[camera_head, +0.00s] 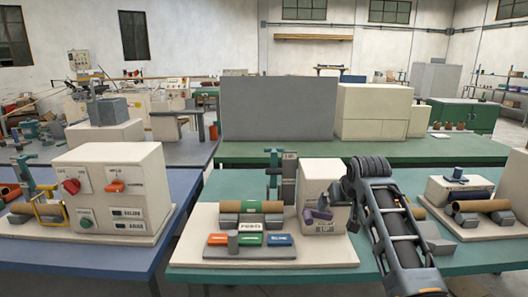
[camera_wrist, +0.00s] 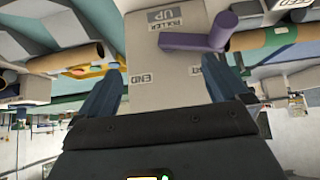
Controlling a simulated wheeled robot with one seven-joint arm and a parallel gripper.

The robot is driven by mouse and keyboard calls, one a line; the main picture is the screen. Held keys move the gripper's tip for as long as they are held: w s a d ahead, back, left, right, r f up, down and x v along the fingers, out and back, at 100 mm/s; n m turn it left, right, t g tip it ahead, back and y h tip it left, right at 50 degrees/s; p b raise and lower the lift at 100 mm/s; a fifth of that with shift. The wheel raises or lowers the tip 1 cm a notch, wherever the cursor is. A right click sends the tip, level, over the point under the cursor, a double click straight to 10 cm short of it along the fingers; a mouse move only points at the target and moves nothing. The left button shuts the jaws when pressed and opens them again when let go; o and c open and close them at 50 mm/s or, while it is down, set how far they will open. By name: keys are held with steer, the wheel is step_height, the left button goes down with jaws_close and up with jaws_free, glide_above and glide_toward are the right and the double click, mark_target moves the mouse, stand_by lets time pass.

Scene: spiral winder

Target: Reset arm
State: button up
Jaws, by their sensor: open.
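My arm reaches in from the right of the head view, its dark end beside a cream control box (camera_head: 318,180); the fingers are hard to make out there. In the wrist view my gripper (camera_wrist: 158,85) is open, its two dark fingers wide apart with nothing between them. The cream box face (camera_wrist: 150,65) with "ROLLER UP" and "END" labels lies beyond the fingers. A purple lever (camera_wrist: 195,42) on that face is beyond the right finger and apart from it. The lever also shows in the head view (camera_head: 318,214).
Left of the box, a cardboard tube (camera_head: 245,206) with a green band lies on grey supports, behind green, orange and blue buttons (camera_head: 250,239). Another tube (camera_head: 482,206) lies at right. A second cream control box (camera_head: 110,190) stands on the blue table at left.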

steer(key=shift+t, duration=0.4)
steer(key=s+f, duration=0.2)
steer(key=f, duration=0.1)
steer(key=s+f, duration=0.2)
steer(key=f, duration=0.1)
steer(key=s+f, duration=0.1)
steer(key=f, duration=0.2)
steer(key=shift+s+f, duration=0.1)
steer(key=shift+s, duration=0.3)
steer(key=s+f+t, duration=0.1)
steer(key=s+f, duration=0.3)
steer(key=s, duration=0.6)
steer(key=s+f+t, duration=0.1)
steer(key=s+f, duration=0.4)
steer(key=s, duration=0.4)
steer(key=s+f+t, duration=0.1)
steer(key=s+f, duration=0.3)
steer(key=s, duration=0.6)
steer(key=s+r, duration=0.2)
steer(key=s, duration=0.8)
steer(key=s+r+t, duration=0.3)
steer(key=s+r, duration=1.5)
steer(key=s, duration=0.3)
steer(key=shift+d+r, duration=0.2)
steer(key=shift+r, duration=0.1)
